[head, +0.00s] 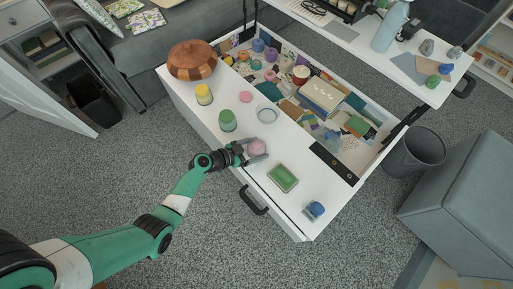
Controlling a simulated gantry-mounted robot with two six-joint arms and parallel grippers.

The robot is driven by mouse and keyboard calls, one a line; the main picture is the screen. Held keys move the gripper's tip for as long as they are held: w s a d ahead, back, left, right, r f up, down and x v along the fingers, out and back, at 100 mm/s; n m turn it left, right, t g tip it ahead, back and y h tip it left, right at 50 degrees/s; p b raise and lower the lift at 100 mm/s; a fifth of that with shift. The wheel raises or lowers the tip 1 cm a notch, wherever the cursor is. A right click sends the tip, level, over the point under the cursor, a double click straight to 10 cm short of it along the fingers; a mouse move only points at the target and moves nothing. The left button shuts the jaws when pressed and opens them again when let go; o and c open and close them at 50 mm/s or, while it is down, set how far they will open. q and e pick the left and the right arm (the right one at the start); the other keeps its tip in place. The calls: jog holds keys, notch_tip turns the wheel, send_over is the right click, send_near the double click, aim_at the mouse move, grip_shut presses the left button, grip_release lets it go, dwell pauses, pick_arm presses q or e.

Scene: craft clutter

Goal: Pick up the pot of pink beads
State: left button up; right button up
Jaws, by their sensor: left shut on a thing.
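The pot of pink beads (257,147) is near the front edge of the white top (205,119), in front of the open drawer. My left gripper (247,152) reaches it from the left and is shut on it. The fingers hide part of the pot's side. I cannot tell whether the pot still touches the surface. My right gripper is not in view.
A green pot (228,121), a yellow pot (204,94), a pink lid (246,97) and a clear dish (267,115) stand nearby. A green ink pad (283,178) and blue item (314,210) lie to the right. The drawer behind holds a white box (320,96) and clutter.

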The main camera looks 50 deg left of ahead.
aim_at(261, 142)
pick_arm(q)
jog(key=shift+c, duration=0.4)
jog(key=shift+r+p, duration=0.45)
jog(key=shift+r, duration=0.15)
notch_tip(261, 142, up, 3)
jog(key=shift+r+p, duration=0.1)
jog(key=shift+p, duration=1.05)
jog(key=s+d+r+p, duration=0.8)
jog(key=s+d, duration=0.1)
jog(key=s, duration=0.1)
jog(key=shift+s+r+p, duration=0.35)
jog(key=shift+s+p, duration=0.05)
